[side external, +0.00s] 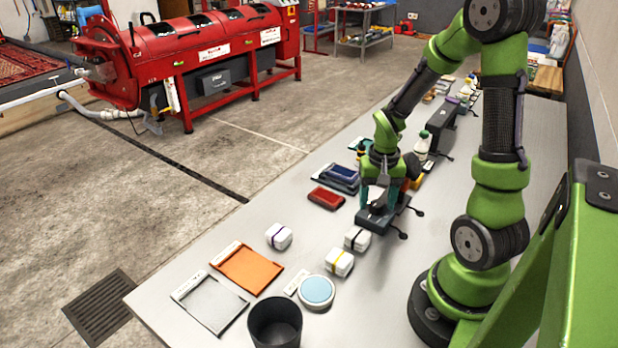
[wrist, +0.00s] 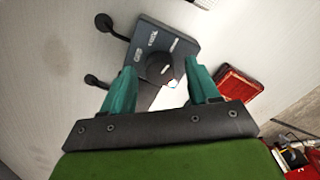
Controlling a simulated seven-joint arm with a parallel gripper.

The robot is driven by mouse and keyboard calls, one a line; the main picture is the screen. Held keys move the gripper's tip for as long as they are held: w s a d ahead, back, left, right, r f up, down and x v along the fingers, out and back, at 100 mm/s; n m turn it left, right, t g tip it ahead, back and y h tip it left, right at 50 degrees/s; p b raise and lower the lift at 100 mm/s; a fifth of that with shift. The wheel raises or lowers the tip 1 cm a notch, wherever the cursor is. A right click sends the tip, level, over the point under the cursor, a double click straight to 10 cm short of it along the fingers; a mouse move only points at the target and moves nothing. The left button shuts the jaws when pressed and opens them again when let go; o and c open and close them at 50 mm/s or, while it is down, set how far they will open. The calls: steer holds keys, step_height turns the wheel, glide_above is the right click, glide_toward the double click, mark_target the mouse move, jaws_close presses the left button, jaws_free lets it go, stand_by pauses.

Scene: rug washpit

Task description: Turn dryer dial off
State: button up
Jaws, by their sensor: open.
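The dryer dial is a round black knob (wrist: 160,68) on a dark grey control box (wrist: 181,45), with pale labels beside it. One label seems to read OFF; which way the knob points is too small to tell. In the side external view the box (side external: 373,224) sits on the light grey table, with black rods ending in round pads. My gripper (side external: 382,200) points down just over the box and partly hides the knob. In the wrist view my gripper (wrist: 160,78) is open, its two teal fingers on either side of the knob. I cannot tell whether they touch it.
A red tray (side external: 326,198) and a blue tray (side external: 345,174) lie left of the box. Banded white blocks (side external: 338,263), a round blue-topped disc (side external: 317,291) and a black cup (side external: 275,325) stand nearer the camera. A white bottle (side external: 422,147) stands behind. The table's left edge is open.

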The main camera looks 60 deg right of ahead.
steer(key=c, duration=1)
steer(key=shift+c, duration=0.2)
steer(key=n, duration=0.4)
steer(key=shift+n, duration=0.3)
steer(key=n, duration=1)
steer(key=shift+n, duration=2.6)
